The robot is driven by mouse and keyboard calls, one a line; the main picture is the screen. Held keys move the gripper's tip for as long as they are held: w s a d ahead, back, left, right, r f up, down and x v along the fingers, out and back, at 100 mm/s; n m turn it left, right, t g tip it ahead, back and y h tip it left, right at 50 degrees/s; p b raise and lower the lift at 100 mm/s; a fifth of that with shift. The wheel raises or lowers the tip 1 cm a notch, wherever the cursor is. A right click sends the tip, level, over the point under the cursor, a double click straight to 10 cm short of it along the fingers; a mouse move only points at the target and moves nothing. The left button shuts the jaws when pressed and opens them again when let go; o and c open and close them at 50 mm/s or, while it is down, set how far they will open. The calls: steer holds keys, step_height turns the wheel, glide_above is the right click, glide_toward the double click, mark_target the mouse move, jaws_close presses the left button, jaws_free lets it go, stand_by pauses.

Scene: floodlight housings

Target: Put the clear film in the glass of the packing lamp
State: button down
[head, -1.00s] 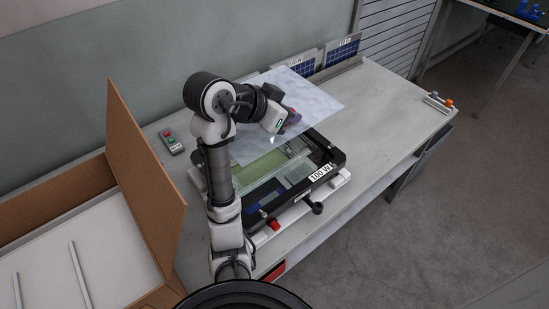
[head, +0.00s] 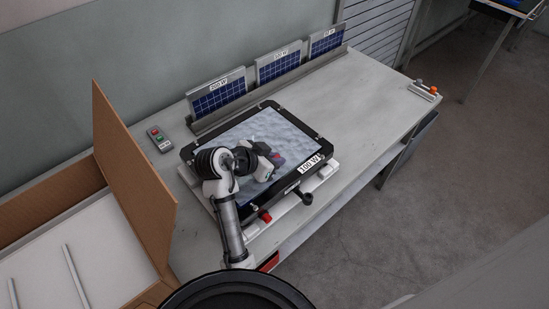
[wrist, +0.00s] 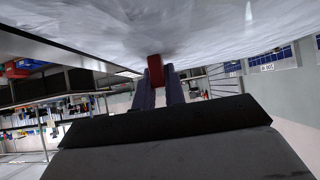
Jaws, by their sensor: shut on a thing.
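The packing lamp is a black housing (head: 328,150) labelled "100 W", lying flat on the bench. The clear film (head: 290,130) is a cloudy, pale sheet and spans the lamp's opening inside the black rim. Whether it rests flat or sits slightly above the housing, I cannot tell. My gripper (head: 277,162) is over the film's near part, shut on a small red piece at the film. The wrist view shows the red piece (wrist: 154,63) between my fingers, against the cloudy film (wrist: 220,25). The inside of the lamp is hidden under the film.
Three blue panels (head: 277,68) with wattage labels stand in a rack behind the lamp. A control box (head: 159,138) with red and green buttons lies left. An open cardboard box (head: 135,175) stands at the left.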

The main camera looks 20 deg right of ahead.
steer(key=shift+f, duration=0.4)
steer(key=shift+f, duration=0.15)
steer(key=c, duration=1.5)
jaws_free()
steer(key=shift+o, duration=0.2)
steer(key=shift+a+r, duration=0.1)
steer(key=shift+r, duration=0.15)
steer(key=b+v, duration=0.2)
steer(key=v, duration=0.5)
steer(key=shift+r, duration=0.1)
